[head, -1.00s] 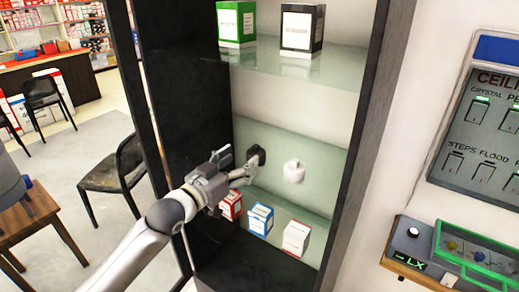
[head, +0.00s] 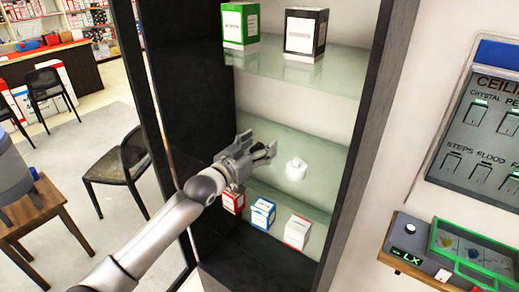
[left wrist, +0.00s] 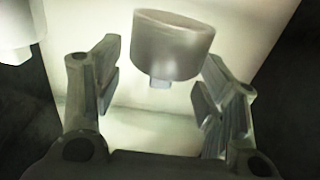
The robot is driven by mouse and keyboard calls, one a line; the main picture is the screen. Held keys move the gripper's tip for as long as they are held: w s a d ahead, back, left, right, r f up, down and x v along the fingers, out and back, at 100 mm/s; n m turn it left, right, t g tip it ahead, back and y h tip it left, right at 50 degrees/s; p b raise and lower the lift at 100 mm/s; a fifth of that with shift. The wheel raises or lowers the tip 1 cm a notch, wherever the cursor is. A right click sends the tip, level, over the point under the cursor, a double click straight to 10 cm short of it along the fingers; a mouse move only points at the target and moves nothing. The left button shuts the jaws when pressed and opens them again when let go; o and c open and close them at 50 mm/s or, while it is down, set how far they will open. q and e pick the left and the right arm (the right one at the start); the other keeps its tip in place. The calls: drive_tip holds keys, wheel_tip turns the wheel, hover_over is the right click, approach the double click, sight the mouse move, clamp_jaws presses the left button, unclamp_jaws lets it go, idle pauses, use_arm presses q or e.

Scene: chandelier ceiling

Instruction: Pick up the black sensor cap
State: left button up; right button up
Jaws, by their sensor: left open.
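My left gripper (head: 262,146) is open inside the cabinet, at the height of the middle level. In the left wrist view its two fingers (left wrist: 157,82) stand apart. A dull grey, rounded cap with a short stem (left wrist: 173,45) is ahead of them, between the finger lines; it appears to be the black sensor cap, looking pale there. I cannot tell whether a finger touches it. A white cap (head: 296,170) is just right of the gripper; a white piece (left wrist: 16,32) shows at the wrist view's left edge.
Small boxes in red (head: 233,200), blue (head: 262,213) and red-white (head: 297,231) stand on the shelf below. A green box (head: 240,24) and a black box (head: 305,32) stand on the glass shelf above. The dark cabinet side (head: 368,140) bounds the right.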

use_arm(q)
drive_tip(key=shift+c, duration=0.3)
drive_tip(key=c, duration=0.7)
